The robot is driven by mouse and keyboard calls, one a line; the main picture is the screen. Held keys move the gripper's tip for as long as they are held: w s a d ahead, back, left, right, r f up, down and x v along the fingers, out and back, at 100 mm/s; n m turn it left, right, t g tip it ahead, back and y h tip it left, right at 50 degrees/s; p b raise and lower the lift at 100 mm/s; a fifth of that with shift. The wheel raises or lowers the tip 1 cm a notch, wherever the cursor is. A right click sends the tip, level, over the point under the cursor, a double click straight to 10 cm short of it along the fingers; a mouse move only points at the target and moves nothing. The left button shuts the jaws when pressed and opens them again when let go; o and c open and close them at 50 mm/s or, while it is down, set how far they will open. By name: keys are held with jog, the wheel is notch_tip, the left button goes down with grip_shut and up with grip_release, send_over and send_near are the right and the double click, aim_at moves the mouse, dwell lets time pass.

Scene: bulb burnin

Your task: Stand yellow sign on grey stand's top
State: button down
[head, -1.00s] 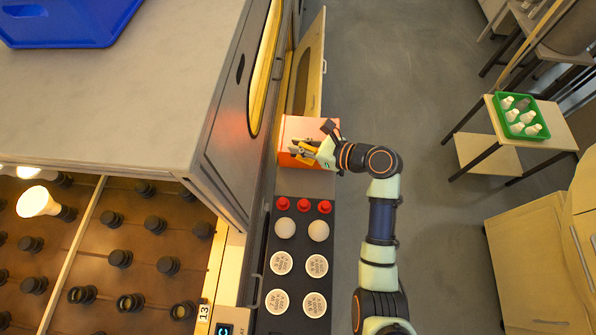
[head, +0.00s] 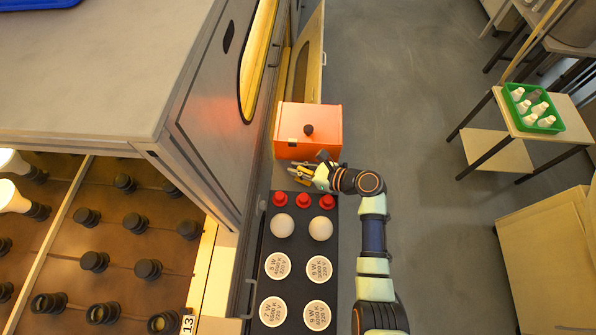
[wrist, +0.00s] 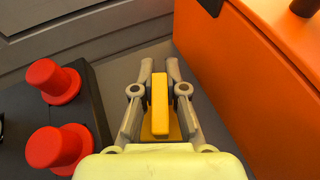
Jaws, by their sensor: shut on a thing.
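The yellow sign (wrist: 159,103) is between the two grey fingers of my gripper (wrist: 159,88) in the wrist view. I see it as a narrow upright strip with a wider yellow part lower down; its faces are hidden. In the head view my gripper (head: 300,171) is over the gap between the orange box and the black tray. A flat grey surface (wrist: 125,58) lies below the fingers in the wrist view; it may be the grey stand's top. I cannot tell whether the sign touches it.
The orange box (head: 318,122) with a dark knob is close on the far side. The black tray (head: 300,246) with red knobs (head: 302,199), white globes and round labelled lids is on the near side. A grey cabinet wall (head: 225,110) stands left. Open floor lies right.

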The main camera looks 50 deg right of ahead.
jog(key=c, duration=1.2)
grip_release()
jog(key=shift+f, duration=0.1)
jog(key=shift+d+r+p, duration=0.1)
jog(key=shift+r+p, duration=0.15)
jog(key=shift+p, duration=0.05)
jog(key=p+v, duration=0.5)
jog(key=v, duration=0.5)
jog(key=shift+s+d+r, duration=0.1)
jog(key=shift+s, duration=0.3)
jog(key=shift+s+d+r+p, duration=0.1)
jog(key=shift+s+p, duration=0.2)
jog(key=shift+s, duration=0.2)
